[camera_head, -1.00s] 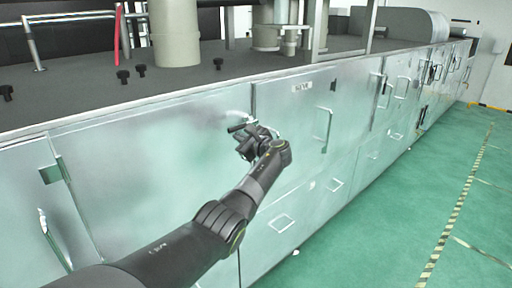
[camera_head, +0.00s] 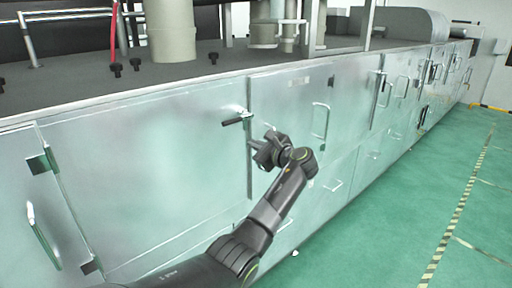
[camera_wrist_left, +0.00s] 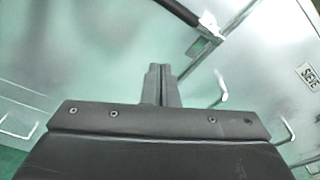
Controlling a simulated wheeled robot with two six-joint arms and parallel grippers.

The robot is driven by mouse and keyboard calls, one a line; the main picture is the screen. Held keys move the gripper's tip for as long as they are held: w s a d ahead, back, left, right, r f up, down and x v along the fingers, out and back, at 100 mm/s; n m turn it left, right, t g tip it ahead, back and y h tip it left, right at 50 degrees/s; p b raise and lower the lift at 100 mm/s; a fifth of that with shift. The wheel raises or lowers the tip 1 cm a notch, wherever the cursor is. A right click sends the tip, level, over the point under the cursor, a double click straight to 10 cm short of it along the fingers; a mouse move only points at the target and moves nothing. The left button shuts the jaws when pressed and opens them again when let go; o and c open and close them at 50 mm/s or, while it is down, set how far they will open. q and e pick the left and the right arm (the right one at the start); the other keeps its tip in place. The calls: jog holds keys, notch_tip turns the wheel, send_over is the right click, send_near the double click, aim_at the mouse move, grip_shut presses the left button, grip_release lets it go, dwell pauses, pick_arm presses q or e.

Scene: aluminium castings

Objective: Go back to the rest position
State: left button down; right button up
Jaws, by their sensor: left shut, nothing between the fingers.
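My left gripper (camera_head: 268,150) is in front of the cabinet doors, below and to the right of a dark latch handle (camera_head: 237,119). In the left wrist view my gripper's fingers (camera_wrist_left: 158,78) are together with nothing between them. The same latch handle (camera_wrist_left: 190,17) shows there at the top, apart from the fingers. The large metal door (camera_head: 150,170) beside the latch looks closed. My right gripper is not in view.
A long row of metal cabinets with bar handles (camera_head: 320,119) runs to the back right. The dark countertop (camera_head: 180,73) above holds pillars and black knobs. The green floor (camera_head: 375,225) with a striped line is clear at right.

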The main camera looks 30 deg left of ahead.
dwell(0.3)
pick_arm(q)
jog(key=s+a+f+h, duration=0.1)
jog(key=s+f+h, duration=0.2)
jog(key=f, duration=1.2)
jog(key=s+f+h, duration=0.2)
jog(key=f+h, duration=0.1)
jog(key=f, duration=1.2)
jog(key=s+f+n+g+h, duration=0.1)
jog(key=s+f+n+h, duration=0.1)
jog(key=s+f, duration=0.75)
jog(key=s+f+n+g+h, duration=0.15)
jog(key=s+f, duration=0.45)
jog(key=f, duration=0.6)
jog(key=s+d+f+n+g+h, duration=0.1)
jog(key=s+f+n, duration=0.2)
jog(key=s+f, duration=0.55)
jog(key=s+d+f+n+g+h, duration=0.15)
jog(key=s+f+n, duration=0.3)
jog(key=s, duration=0.75)
jog(key=s+f+n+h, duration=0.1)
jog(key=s+f+n, duration=0.2)
jog(key=s, duration=0.9)
jog(key=s+d+f+n+g+h+b, duration=0.1)
jog(key=s+f+n, duration=0.2)
jog(key=s, duration=1)
jog(key=shift+d+f+n, duration=0.15)
jog(key=shift+d+n, duration=0.1)
jog(key=shift+n, duration=0.35)
jog(key=shift+s, duration=0.1)
